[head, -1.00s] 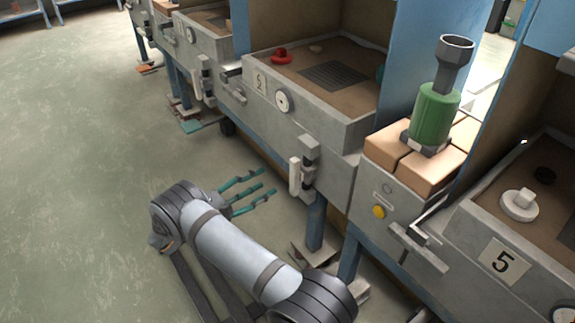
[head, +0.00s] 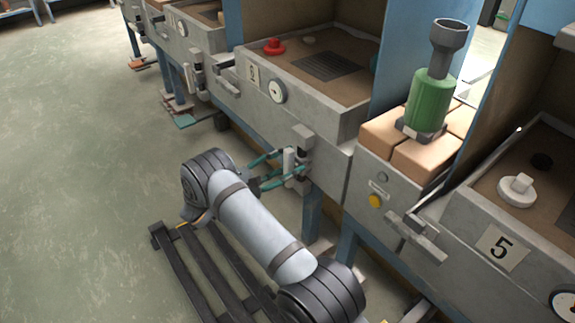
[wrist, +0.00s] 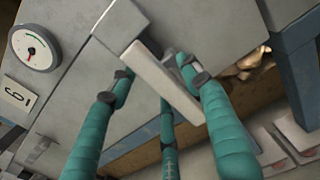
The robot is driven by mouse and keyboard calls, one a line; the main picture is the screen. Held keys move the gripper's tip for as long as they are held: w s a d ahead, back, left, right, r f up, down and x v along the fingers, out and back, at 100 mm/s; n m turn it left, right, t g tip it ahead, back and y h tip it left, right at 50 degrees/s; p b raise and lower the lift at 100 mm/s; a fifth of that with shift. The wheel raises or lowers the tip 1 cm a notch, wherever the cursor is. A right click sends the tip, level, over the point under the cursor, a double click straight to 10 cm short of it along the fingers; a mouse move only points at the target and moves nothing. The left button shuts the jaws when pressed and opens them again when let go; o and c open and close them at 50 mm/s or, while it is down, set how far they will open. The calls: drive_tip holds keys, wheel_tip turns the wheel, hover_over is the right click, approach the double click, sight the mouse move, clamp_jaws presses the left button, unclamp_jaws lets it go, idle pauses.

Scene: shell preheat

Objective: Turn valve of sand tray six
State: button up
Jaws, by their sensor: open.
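The valve of the sand tray is a light upright handle bar (head: 289,163) on a grey bracket below the tray's front right corner. The grey sand tray (head: 318,118) has a round gauge and a number plate (head: 253,76) too small to read surely in the head view; the plate looks like 6 in the wrist view (wrist: 17,95). The handle also shows in the wrist view (wrist: 160,78), tilted. My gripper (wrist: 156,72) has teal fingers, open, on both sides of the handle. I cannot tell whether any finger touches it.
Tray five, with plate 5 (head: 498,247), stands at right with its own valve handle (head: 418,238). Between the trays stands a green device (head: 429,100) on tan blocks. Another tray with a valve (head: 197,77) is at left. The floor at left is clear.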

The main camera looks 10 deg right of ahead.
drive_tip(key=c, duration=0.3)
